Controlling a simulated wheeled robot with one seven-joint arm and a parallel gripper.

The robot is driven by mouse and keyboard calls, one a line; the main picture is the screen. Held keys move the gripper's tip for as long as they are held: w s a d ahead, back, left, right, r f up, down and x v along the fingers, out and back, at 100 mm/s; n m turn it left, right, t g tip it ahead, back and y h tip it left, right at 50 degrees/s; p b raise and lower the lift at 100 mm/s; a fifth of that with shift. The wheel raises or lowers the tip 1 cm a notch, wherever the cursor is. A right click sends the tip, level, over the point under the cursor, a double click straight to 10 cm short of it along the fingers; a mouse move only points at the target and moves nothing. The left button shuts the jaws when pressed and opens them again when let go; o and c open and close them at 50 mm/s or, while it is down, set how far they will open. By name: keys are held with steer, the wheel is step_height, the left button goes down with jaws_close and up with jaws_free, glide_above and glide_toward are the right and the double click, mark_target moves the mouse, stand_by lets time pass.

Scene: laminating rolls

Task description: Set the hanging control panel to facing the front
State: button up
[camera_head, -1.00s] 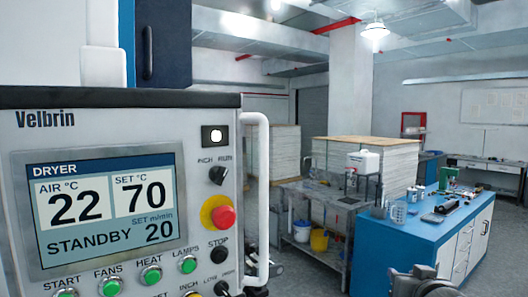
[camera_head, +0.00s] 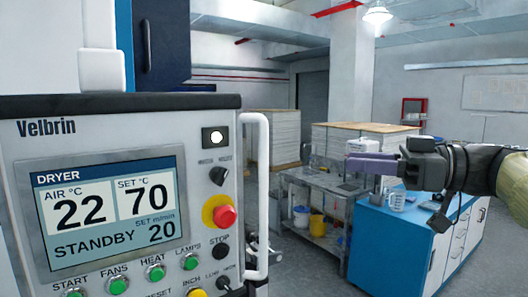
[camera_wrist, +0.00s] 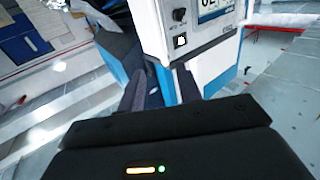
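The hanging control panel (camera_head: 120,120) fills the left of the head view, its screen turned toward the camera and reading DRYER, 22, 70, STANDBY. A white vertical bar handle (camera_head: 262,190) runs along its right edge. My gripper (camera_head: 350,166) is raised at the right of the head view, fingers pointing left, well apart from the handle in the picture. In the wrist view the panel (camera_wrist: 211,31) shows at the top, tilted and partly cut off. There my gripper's two fingers (camera_wrist: 160,88) stand apart with nothing visibly held between them; I cannot clearly make out the handle.
A blue-topped cabinet (camera_head: 385,228) with a measuring jug (camera_head: 397,202) stands behind and below my gripper. A grey metal bench (camera_head: 318,186) with buckets beneath and large pale stacks (camera_head: 275,138) stand further back. Open air shows between the panel and my gripper.

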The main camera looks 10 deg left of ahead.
steer(key=shift+a, duration=0.15)
steer(key=w+a+p, duration=0.2)
steer(key=a+p, duration=0.2)
steer(key=a, duration=1.3)
jaws_close()
